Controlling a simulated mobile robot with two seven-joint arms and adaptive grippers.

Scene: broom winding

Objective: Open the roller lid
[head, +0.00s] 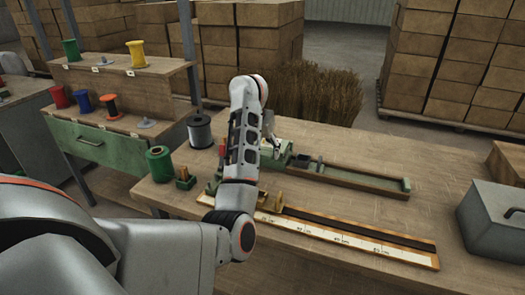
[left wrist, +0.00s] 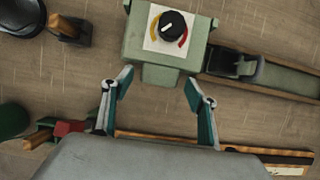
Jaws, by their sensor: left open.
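A green machine (head: 283,156) stands on the workbench, partly hidden behind my left arm in the head view. In the left wrist view its green housing (left wrist: 137,45) carries a black dial on a white plate with coloured marks. I cannot make out clearly which part is the roller lid. A dark block (left wrist: 236,66) sits to the right of the housing, on a long rail (left wrist: 285,82). My left gripper (left wrist: 159,78) is open and empty, its fingertips spread across the lower edge of the housing. Contact cannot be told. My right gripper is not in view.
A ruler board (head: 345,238) lies along the bench front. A grey metal box (head: 490,220) is at the right. A green spool (head: 160,163) and a dark spool (head: 199,130) stand left of my arm. Bench between rail and grey box is clear.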

